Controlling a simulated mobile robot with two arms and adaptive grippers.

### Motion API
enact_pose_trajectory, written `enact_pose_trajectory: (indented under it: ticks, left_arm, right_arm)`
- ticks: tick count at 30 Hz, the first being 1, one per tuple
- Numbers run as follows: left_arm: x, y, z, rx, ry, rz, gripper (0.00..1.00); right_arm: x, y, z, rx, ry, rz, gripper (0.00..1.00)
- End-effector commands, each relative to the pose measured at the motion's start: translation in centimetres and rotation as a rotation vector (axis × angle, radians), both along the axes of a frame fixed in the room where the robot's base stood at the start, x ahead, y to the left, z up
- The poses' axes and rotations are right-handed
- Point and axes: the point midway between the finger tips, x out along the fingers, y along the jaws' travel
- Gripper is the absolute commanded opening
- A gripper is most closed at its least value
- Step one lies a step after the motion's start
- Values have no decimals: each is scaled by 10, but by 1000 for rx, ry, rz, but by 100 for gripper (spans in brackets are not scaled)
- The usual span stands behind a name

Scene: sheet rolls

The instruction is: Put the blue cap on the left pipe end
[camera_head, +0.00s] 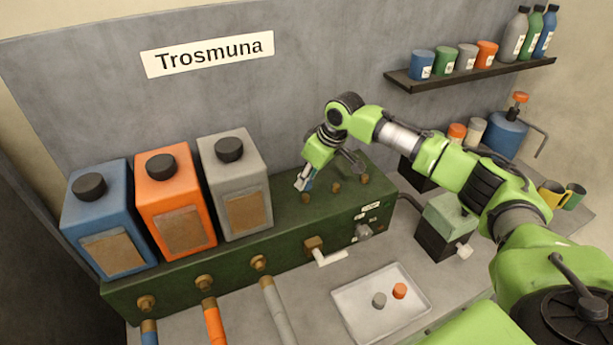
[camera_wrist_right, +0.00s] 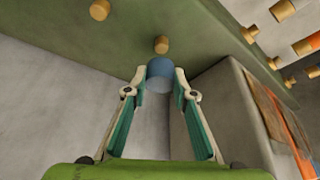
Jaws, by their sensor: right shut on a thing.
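My right gripper (camera_head: 303,183) is shut on the blue cap (camera_wrist_right: 160,74), which sits between its two fingertips in the right wrist view. The gripper reaches down over the green box (camera_head: 190,297), beside the grey canister. Brass pipe ends stick up from the box top: the left one (camera_head: 307,196) is close below the fingertips, with the middle one (camera_head: 336,187) and the right one (camera_head: 364,178) further right. The cap looks apart from the pipe end (camera_wrist_right: 161,45) seen just beyond it in the wrist view. My left gripper is out of view.
Blue (camera_head: 103,220), orange (camera_head: 176,205) and grey (camera_head: 236,185) canisters stand on the box's left part, close to the gripper. A white tray (camera_head: 350,312) in front holds a grey cap (camera_head: 379,300) and an orange cap (camera_head: 399,291). A shelf (camera_head: 470,75) hangs at the back right.

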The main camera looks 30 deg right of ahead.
Motion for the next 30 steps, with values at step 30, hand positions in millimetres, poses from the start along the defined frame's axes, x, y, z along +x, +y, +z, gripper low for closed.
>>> enact_pose_trajectory:
  ticks: [30]
  left_arm:
    - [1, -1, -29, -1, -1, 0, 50]
  right_arm:
    - [1, 0, -57, 1, -2, -1, 10]
